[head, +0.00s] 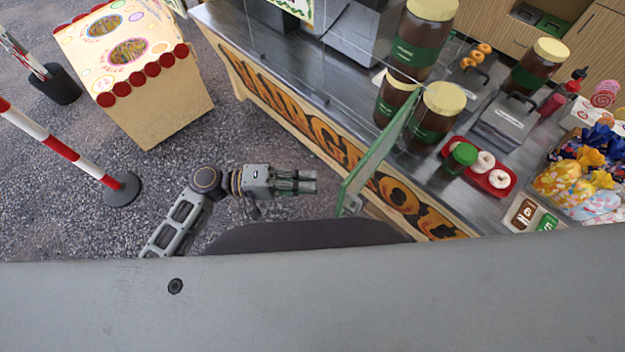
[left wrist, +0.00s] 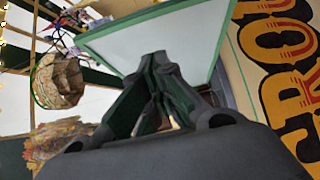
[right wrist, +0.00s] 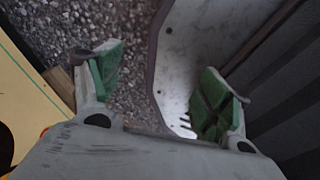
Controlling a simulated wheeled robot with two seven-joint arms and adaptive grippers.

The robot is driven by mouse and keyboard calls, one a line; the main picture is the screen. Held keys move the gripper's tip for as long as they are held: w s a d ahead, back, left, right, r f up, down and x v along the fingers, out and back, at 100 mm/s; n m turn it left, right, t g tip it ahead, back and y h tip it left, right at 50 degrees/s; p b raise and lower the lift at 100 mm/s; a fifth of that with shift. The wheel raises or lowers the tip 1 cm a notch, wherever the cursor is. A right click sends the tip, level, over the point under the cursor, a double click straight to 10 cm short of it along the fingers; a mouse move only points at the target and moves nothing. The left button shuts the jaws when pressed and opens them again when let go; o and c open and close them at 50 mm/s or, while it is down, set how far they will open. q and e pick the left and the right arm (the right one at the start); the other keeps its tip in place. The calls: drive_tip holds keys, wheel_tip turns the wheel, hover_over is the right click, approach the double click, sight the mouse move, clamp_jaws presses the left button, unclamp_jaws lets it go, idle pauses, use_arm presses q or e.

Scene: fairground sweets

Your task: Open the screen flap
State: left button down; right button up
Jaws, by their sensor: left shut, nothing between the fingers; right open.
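The screen flap (head: 372,163) is a clear panel with a green frame at the front of the sweets counter. In the head view it stands at an angle out from the counter front. In the left wrist view the flap (left wrist: 165,38) is a pale panel with a green edge, behind the fingertips. My left gripper (head: 312,181) is shut and empty, left of the flap with a small gap in the head view. In the left wrist view its fingertips (left wrist: 158,58) overlap the panel; contact cannot be told. My right gripper (right wrist: 160,85) is open and empty, seen only in the right wrist view.
The counter (head: 465,205) carries large brown jars (head: 437,112), a red tray (head: 496,180) of doughnuts and wrapped sweets (head: 580,165).

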use_arm(q)
drive_tip(key=a+b, duration=0.1)
drive_tip(key=a, duration=0.7)
drive_tip(key=shift+s+b, duration=0.25)
drive_tip(key=shift+b, duration=0.05)
use_arm(e)
drive_tip(key=shift+w+d+f, duration=0.2)
drive_tip(key=shift+d+f, duration=0.45)
drive_tip(key=shift+f, duration=0.2)
drive_tip(key=shift+d, duration=0.15)
use_arm(q)
drive_tip(key=shift+w+d, duration=0.1)
